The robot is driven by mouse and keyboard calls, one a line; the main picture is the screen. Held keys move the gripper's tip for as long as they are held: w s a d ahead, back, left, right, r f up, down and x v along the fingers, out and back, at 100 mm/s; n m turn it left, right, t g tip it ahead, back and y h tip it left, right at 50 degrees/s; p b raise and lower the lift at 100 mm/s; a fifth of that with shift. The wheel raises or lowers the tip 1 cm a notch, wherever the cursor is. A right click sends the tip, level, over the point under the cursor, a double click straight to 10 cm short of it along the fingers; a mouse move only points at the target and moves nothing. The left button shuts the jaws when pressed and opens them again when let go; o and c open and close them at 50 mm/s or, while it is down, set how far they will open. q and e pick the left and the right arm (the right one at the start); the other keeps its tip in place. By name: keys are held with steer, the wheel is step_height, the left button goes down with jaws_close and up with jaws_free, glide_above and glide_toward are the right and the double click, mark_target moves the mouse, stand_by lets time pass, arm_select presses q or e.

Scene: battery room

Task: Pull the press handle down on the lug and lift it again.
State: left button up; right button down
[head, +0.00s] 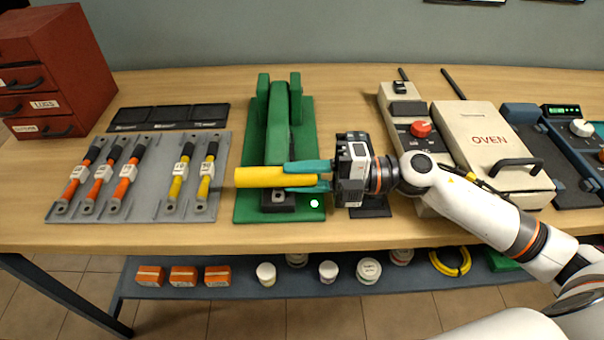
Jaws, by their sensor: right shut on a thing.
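The green press (278,130) stands on a green base plate near the middle of the bench. Its handle ends in a yellow crosswise grip (258,177), at the front of the press. My right gripper (289,177) reaches in from the right, its teal fingers shut on the right part of the grip. A dark block with a grey lug (278,197) shows just below the grip in the picture. The grip hides part of it, and I cannot tell whether the press touches the lug. My left gripper is not in view.
Left of the press, a grey tray (150,205) holds several orange- and yellow-sleeved cables. A red drawer cabinet (50,70) stands at the far left. A cream oven (485,140) and a device with a red knob (421,129) stand on the right. A shelf below holds tubs.

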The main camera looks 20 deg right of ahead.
steer(key=shift+f, duration=0.35)
steer(key=c, duration=1.1)
jaws_free()
steer(key=shift+w, duration=0.15)
steer(key=shift+o, duration=0.2)
step_height(320, 180, up, 10)
steer(key=shift+p, duration=0.65)
